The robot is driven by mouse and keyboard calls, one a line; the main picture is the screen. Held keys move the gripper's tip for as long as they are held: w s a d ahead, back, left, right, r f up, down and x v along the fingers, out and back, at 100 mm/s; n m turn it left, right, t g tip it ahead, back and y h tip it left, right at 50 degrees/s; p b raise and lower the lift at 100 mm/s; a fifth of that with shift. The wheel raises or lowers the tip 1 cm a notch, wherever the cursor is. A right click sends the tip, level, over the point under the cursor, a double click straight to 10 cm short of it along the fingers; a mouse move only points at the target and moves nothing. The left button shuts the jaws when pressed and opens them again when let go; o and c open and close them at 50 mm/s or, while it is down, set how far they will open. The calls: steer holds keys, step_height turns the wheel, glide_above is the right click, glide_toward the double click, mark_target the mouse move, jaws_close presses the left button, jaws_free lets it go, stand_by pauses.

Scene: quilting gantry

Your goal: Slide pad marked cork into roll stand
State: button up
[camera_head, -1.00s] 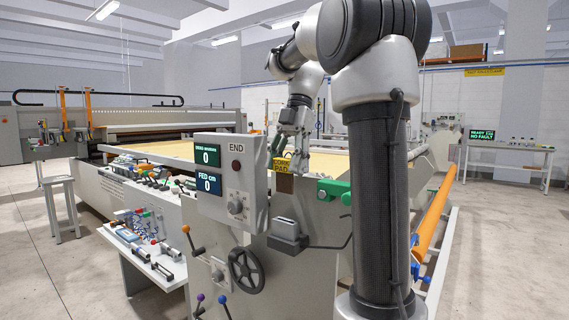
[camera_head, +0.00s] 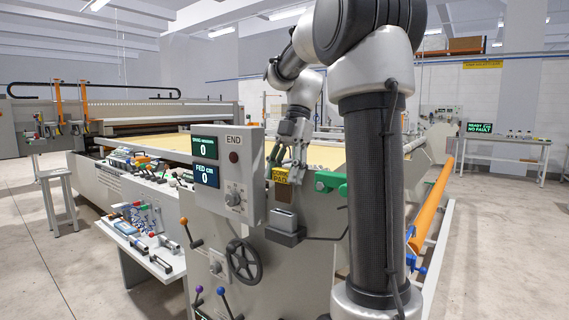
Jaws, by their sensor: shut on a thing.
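My gripper (camera_head: 294,163) points down above the near end of the grey machine, shut on a small pad with a yellow label (camera_head: 280,175). The label's second line seems to read "PAD"; I cannot make out the word cork. A dark brown patch (camera_head: 285,186) shows just under the label; I cannot tell whether it belongs to the pad or to the stand behind. The grey end stand (camera_head: 312,225) is right below. Whether the pad touches it cannot be told. The jaws' grip is partly hidden by their own links.
Left of the pad stands a control box (camera_head: 236,175) marked END. A green bracket (camera_head: 330,182) sits close on the right, a grey box (camera_head: 285,225) below. A handwheel (camera_head: 243,261) and levers are lower left. An orange roll (camera_head: 433,205) runs at right.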

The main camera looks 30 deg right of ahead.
steer(key=shift+f, duration=0.75)
steer(key=shift+f, duration=0.55)
stand_by(4.4)
steer(key=shift+r, duration=0.3)
stand_by(2.0)
